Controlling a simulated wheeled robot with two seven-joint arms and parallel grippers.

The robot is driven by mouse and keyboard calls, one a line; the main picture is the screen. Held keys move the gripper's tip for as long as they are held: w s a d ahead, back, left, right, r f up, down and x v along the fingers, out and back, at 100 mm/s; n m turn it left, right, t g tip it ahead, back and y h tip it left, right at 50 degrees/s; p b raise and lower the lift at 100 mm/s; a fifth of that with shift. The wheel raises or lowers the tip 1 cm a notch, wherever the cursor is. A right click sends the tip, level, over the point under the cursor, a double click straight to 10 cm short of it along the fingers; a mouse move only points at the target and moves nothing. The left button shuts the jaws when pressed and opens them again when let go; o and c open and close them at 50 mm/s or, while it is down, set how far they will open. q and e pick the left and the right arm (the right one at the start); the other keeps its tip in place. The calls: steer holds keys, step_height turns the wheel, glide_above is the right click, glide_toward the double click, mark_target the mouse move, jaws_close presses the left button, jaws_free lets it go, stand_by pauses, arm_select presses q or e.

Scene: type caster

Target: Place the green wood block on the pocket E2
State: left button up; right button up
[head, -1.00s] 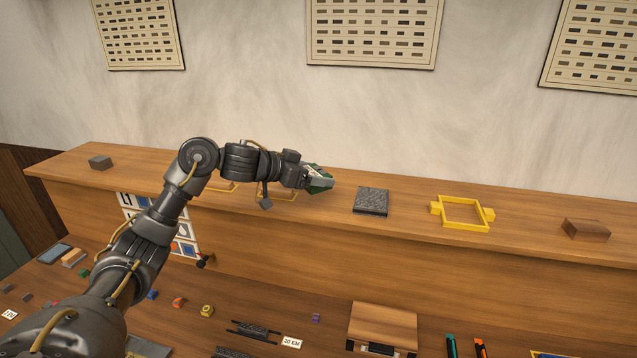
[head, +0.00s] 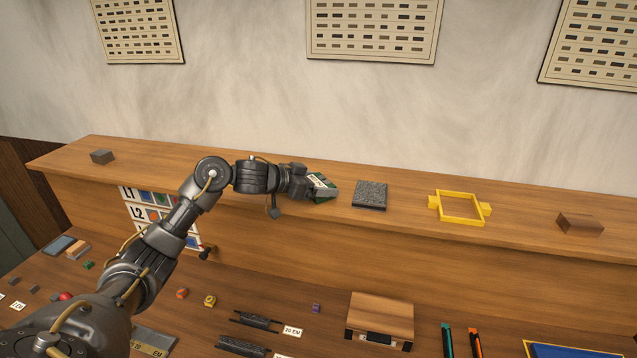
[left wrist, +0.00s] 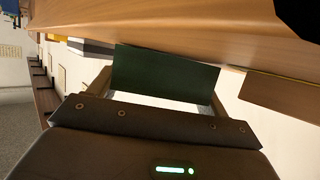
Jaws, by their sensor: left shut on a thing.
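The green wood block is in my left gripper (head: 323,188), which is shut on it just above the shelf, left of the dark slab. In the head view only bits of green show around the fingers. In the left wrist view the green wood block (left wrist: 165,74) is a dark green face between the two fingers, close to a wooden edge. I cannot tell whether it touches the shelf. No label E2 can be read, so I cannot tell which place is pocket E2. My right gripper is not in view.
The shelf (head: 520,232) holds a dark speckled slab (head: 370,195), a yellow square frame (head: 433,203), a brown block (head: 579,223) and a grey block (head: 102,157). Below are a wooden case (head: 380,314) and small coloured pieces. Shelf space between frame and brown block is clear.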

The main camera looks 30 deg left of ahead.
arm_select(q)
steer(key=o, duration=1)
steer(key=shift+f, duration=0.1)
steer(key=shift+o, duration=0.2)
steer(key=shift+a+r, duration=0.1)
steer(key=shift+r, duration=0.1)
steer(key=b+v, duration=0.3)
steer(key=v, duration=0.7)
steer(key=shift+s+a+b, duration=0.1)
steer(key=shift+s+b, duration=0.2)
steer(key=shift+s, duration=0.1)
steer(key=shift+s+a+r, duration=0.2)
steer(key=shift+s+r, duration=0.1)
steer(key=shift+s, duration=0.25)
